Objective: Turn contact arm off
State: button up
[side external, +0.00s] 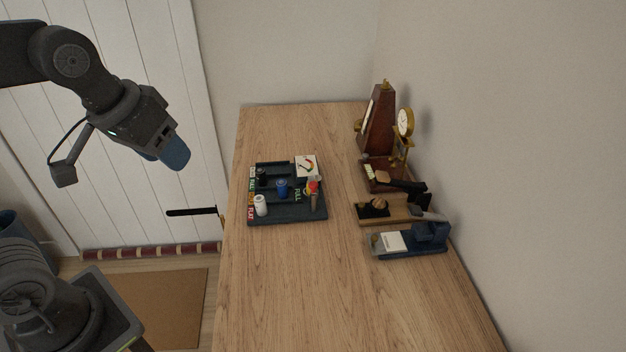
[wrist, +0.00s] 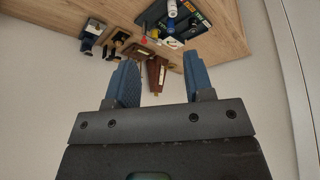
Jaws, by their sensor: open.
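My gripper (side external: 170,158) hangs in the air left of the wooden table, well apart from everything on it. In the wrist view its two blue fingers (wrist: 160,62) are spread with nothing between them. Three small devices stand along the wall: a brown-based one with a dark handle (side external: 381,177), a light-wood one with black parts (side external: 386,211), and a blue one with a white label (side external: 405,244). A dark panel (side external: 290,214) holds a gauge (side external: 306,166), a blue knob (side external: 282,187) and a red-topped lever (side external: 313,188). I cannot tell which part is the contact arm, or its position.
A brown metronome (side external: 377,122) and a small brass clock (side external: 405,122) stand at the back right by the wall. A white cylinder (side external: 261,205) stands at the panel's left. The table's front half (side external: 310,295) is clear. A black handle (side external: 190,211) juts out left of the table.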

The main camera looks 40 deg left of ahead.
jog(key=w+d+r+n+g, duration=0.15)
jog(key=w+n, duration=0.25)
jog(key=w, duration=0.6)
jog(key=n+g, duration=0.3)
jog(key=n, duration=0.5)
send_over(313, 183)
notch_tip(313, 183, down, 8)
notch_tip(313, 183, down, 13)
jog(key=shift+f, duration=0.15)
jog(key=shift+c, duration=0.3)
grip_shut()
